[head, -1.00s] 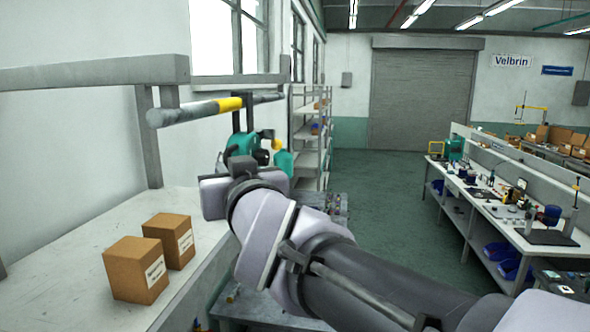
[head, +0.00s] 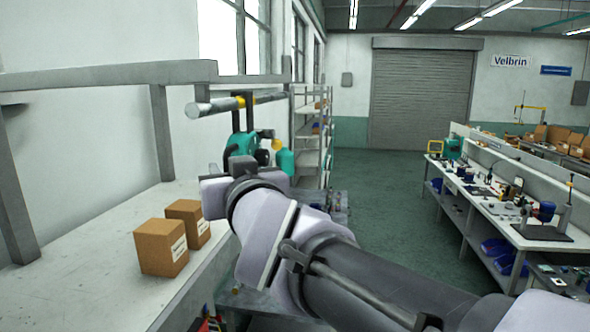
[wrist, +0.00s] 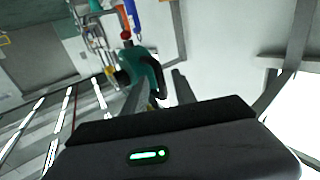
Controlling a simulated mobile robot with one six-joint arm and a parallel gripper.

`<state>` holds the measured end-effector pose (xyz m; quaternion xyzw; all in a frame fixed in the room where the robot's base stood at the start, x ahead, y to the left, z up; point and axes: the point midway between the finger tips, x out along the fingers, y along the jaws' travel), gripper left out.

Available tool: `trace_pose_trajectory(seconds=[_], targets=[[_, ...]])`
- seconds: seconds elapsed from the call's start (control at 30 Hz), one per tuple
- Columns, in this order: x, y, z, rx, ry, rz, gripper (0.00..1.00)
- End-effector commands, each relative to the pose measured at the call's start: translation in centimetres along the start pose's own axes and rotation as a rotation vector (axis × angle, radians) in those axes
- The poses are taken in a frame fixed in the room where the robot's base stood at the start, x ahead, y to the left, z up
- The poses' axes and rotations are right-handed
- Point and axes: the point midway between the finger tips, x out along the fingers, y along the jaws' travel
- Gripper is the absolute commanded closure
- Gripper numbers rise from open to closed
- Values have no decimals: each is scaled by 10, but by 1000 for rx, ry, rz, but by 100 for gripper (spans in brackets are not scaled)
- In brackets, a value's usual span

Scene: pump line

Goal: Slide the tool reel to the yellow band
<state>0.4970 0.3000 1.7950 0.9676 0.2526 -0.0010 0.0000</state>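The teal tool reel (head: 245,145) hangs under a grey overhead rail (head: 215,107). The yellow band (head: 241,101) is painted round that rail, and in the head view the reel's dark hanger meets the rail at about the band. Whether they line up exactly I cannot tell. My gripper (head: 238,165) is at the reel's near side, partly hidden by my wrist. In the wrist view the teal reel body (wrist: 142,68) is just past the dark gripper front, with a dark handle loop beside it. The fingers' spacing and any hold are unclear.
Two cardboard boxes (head: 162,248) stand on the pale bench (head: 100,270) at left, below the rail and its grey frame. Shelving (head: 310,130) stands beyond the reel. A green floor aisle (head: 385,200) is open at centre, with a workbench (head: 500,205) at right.

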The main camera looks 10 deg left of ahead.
Motion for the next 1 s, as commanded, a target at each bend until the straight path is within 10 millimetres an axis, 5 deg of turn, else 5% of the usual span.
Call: trace_pose_trajectory(seconds=[0.27, 0.7, 1.0], targets=[[-12, 0, -2, -1, 3, -1, 67], [-142, 0, -7, 1, 4, -2, 67], [-174, 0, -1, -1, 1, 0, 67]])
